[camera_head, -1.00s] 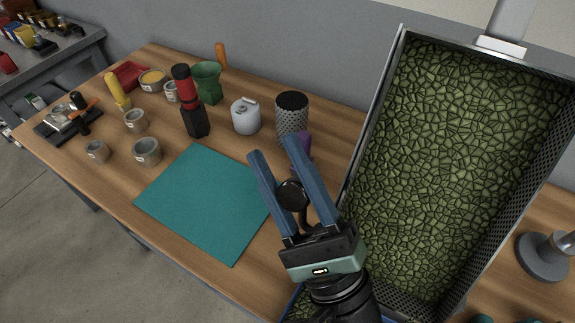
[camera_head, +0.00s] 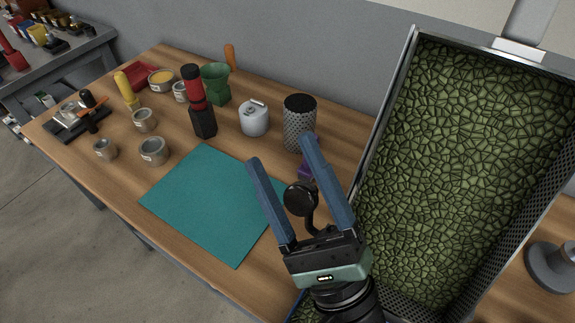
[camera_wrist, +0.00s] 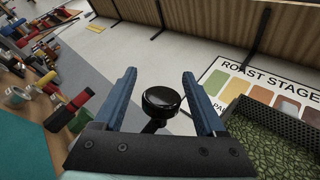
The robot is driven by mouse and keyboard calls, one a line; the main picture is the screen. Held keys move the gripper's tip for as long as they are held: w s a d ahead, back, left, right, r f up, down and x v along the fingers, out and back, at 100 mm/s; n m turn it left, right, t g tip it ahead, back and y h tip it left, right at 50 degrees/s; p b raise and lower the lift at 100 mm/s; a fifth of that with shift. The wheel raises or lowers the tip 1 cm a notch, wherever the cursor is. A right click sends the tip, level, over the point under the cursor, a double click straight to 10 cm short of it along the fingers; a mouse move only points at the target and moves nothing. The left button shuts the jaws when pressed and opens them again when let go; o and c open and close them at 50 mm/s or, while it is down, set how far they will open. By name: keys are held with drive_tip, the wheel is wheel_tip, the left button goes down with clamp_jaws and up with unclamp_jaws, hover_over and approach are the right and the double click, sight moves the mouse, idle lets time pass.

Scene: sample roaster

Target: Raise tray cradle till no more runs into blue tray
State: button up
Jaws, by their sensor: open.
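The tray cradle (camera_head: 371,153) is a large grey metal frame with perforated sides, tilted, at the right. Green-brown beans (camera_head: 465,165) cover its bed. At its low end, a blue edge, seemingly the blue tray (camera_head: 296,303), shows behind my arm with some beans beside it. Most of that tray is hidden, and I cannot tell whether beans are running. My gripper (camera_head: 279,150) is open, its blue fingers apart. A black round knob (camera_head: 300,198) on a short curved stem stands between the fingers; it also shows in the wrist view (camera_wrist: 160,101). What the stem joins is hidden.
Left of my gripper lies a bare teal mat (camera_head: 212,203). Behind it stand a perforated dark cylinder (camera_head: 299,123), a white canister (camera_head: 254,118), a red-and-black grinder (camera_head: 201,105) and several tins. A grey round base (camera_head: 552,268) stands right of the cradle.

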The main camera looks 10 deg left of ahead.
sight(307, 214)
drive_tip(key=b+v, duration=0.1)
drive_tip(key=v, duration=0.6)
drive_tip(key=shift+f+b, duration=0.15)
drive_tip(key=shift+b, duration=0.2)
drive_tip(key=shift+s+d, duration=0.15)
